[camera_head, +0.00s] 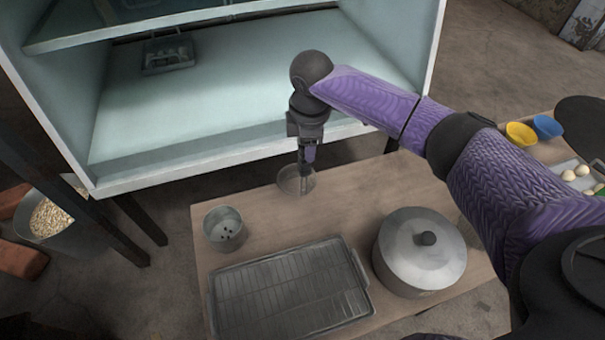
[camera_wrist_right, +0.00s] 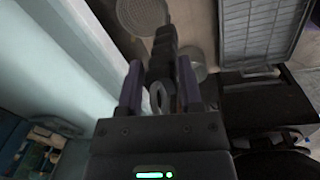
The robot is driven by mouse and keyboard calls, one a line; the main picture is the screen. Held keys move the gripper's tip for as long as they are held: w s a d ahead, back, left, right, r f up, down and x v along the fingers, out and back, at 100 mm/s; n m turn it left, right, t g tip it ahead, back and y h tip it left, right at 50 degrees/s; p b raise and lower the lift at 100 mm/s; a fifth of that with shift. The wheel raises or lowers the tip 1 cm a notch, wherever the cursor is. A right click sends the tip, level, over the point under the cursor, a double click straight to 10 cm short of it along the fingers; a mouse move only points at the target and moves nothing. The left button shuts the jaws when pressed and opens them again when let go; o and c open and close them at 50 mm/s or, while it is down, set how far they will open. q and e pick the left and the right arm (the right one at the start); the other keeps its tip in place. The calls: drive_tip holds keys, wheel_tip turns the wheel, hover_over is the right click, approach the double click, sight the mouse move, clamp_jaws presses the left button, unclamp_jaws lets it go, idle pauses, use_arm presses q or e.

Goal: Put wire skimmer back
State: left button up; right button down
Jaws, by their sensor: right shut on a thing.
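My right gripper (camera_head: 307,158) is shut on the upright handle of the wire skimmer and hangs over the far edge of the wooden table. The skimmer's round grey mesh head (camera_head: 295,181) is below the gripper, near the tabletop; I cannot tell whether it touches. In the right wrist view the dark handle lies between the fingers (camera_wrist_right: 160,92), and the mesh head (camera_wrist_right: 143,14) is at the top. A grey metal pot with holes in its bottom (camera_head: 224,230) stands on the table, left of and nearer than the skimmer head. My left gripper is out of view.
A tray with a wire rack (camera_head: 290,292) and a lidded pot (camera_head: 421,250) occupy the front of the table (camera_head: 353,191). A pale open cabinet (camera_head: 240,105) stands just beyond the table. Yellow and blue bowls (camera_head: 520,134) are at the far right.

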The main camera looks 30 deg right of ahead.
sight(308, 165)
wheel_tip(308, 165, down, 6)
drive_tip(key=b, duration=0.2)
drive_tip(key=shift+r+b, duration=0.25)
drive_tip(key=shift+b, duration=0.05)
drive_tip(key=shift+f+b, duration=0.35)
drive_tip(key=shift+f, duration=0.1)
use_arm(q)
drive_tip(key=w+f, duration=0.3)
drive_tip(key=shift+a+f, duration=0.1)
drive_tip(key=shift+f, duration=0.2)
use_arm(e)
drive_tip(key=shift+r, duration=0.15)
drive_tip(key=shift+c, duration=1.3)
unclamp_jaws()
drive_tip(key=shift+f, duration=0.2)
